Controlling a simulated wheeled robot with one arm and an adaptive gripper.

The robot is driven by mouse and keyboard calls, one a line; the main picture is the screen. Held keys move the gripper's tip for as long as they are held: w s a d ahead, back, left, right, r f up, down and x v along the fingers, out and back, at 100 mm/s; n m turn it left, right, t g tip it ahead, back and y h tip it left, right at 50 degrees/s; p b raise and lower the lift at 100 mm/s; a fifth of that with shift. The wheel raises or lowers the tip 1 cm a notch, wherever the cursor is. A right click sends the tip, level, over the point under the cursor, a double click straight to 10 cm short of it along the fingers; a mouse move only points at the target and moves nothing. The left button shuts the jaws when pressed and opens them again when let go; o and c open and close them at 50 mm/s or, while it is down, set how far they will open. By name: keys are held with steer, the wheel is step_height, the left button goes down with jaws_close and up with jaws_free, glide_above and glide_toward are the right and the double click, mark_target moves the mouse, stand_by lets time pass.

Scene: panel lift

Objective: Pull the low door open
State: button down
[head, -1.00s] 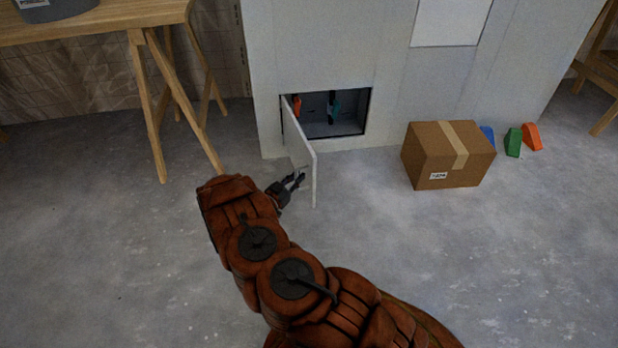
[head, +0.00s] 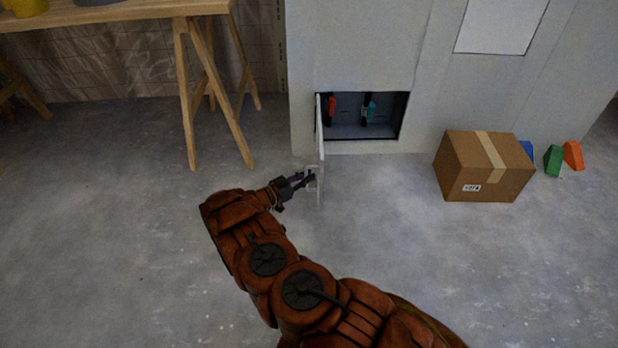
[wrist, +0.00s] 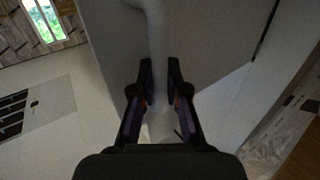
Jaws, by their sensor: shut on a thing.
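The low door (head: 319,140) is a thin pale panel hinged at the left edge of a low opening (head: 365,115) in the grey wall unit. It stands swung out, almost edge-on in the head view. My gripper (head: 312,183) is at the door's outer end, on its left side. In the wrist view my gripper (wrist: 160,95) has its two dark fingers on either side of the pale door handle (wrist: 158,50), a bar running up from between them. The gripper is shut on that handle. Part of the handle is hidden by the fingers.
A cardboard box (head: 485,168) sits on the floor right of the opening, with green (head: 553,160) and orange (head: 573,155) blocks beyond it. A wooden trestle table (head: 190,80) stands at the left. Orange and teal items show inside the opening. The floor before the door is clear.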

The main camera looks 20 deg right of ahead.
steer(key=shift+w+r, duration=0.15)
steer(key=shift+w, duration=0.05)
steer(key=c, duration=1.2)
jaws_free()
steer(key=shift+s, duration=0.1)
steer(key=v, duration=1.2)
